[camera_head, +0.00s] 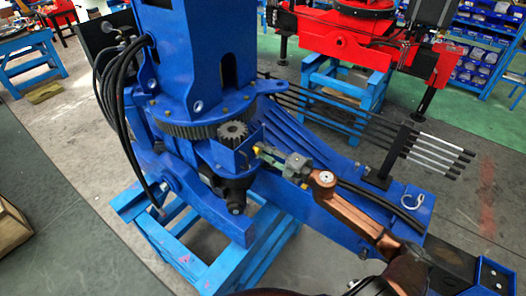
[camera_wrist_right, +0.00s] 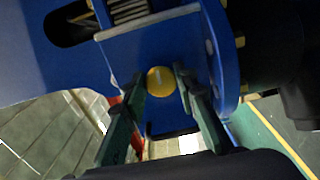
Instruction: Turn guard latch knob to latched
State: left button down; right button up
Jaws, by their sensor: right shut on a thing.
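The guard latch knob (camera_wrist_right: 160,81) is a round yellow knob with a short pale mark on its face, close to upright in the right wrist view. It sits on a blue plate below a metal gear (camera_wrist_right: 128,10). In the head view the gear (camera_head: 233,131) tops a blue housing, and the knob is mostly hidden by my gripper. My right gripper (camera_head: 260,152) reaches the housing's right side. In the wrist view its two dark fingers (camera_wrist_right: 161,82) stand on either side of the knob, shut on it. My left gripper is not in view.
The blue crane column (camera_head: 190,50) rises behind the gear, with black hoses (camera_head: 115,95) at its left. A blue stand (camera_head: 185,250) is below. Black rods with pale ends (camera_head: 430,150) extend at right. A red crane (camera_head: 345,40) stands farther back.

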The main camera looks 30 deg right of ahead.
dwell(0.3)
jog(key=o, duration=1.2)
jog(key=shift+c, duration=0.2)
jog(key=v, duration=1.2)
